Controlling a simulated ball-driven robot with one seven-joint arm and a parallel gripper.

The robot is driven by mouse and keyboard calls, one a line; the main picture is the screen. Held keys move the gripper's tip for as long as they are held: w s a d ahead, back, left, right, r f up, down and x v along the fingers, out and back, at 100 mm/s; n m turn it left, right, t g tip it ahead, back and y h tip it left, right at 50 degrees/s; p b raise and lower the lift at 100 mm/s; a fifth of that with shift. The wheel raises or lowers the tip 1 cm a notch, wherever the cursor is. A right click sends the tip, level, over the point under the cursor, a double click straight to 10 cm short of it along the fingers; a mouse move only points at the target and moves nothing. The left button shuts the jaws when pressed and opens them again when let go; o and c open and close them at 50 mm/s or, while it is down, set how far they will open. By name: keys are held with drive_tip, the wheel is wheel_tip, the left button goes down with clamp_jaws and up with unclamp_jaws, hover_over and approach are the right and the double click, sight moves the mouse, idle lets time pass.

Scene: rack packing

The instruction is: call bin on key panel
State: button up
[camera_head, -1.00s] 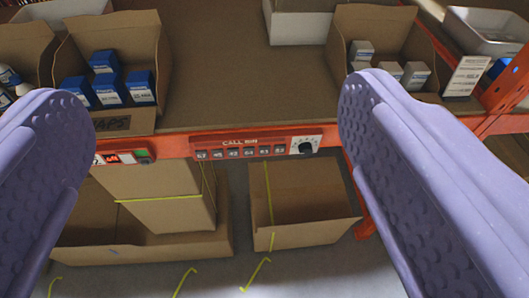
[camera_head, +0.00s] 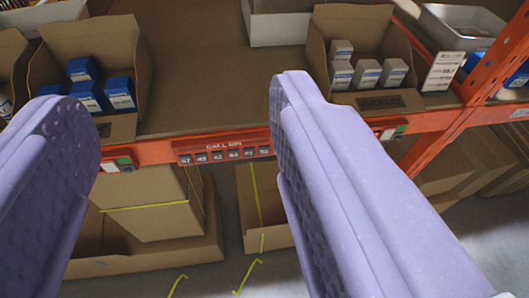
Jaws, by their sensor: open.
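The key panel (camera_head: 222,148) is a red strip with several small dark numbered keys under white lettering that seems to read "CALL BIN". It sits on the front edge of the orange shelf beam. My gripper (camera_head: 180,110) is open and empty, with two lilac, dimpled fingers. In the picture the panel lies between the fingers, closer to the right one. The right finger hides the panel's right end, including its knob. No contact with the panel can be made out.
Above the panel, a carton of blue boxes (camera_head: 132,50) stands left and a carton of white-grey boxes (camera_head: 400,48) right. Open cartons (camera_head: 205,250) sit below the beam. An orange upright (camera_head: 478,85) stands at right. The shelf middle is bare.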

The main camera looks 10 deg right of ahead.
clamp_jaws()
idle(1.4)
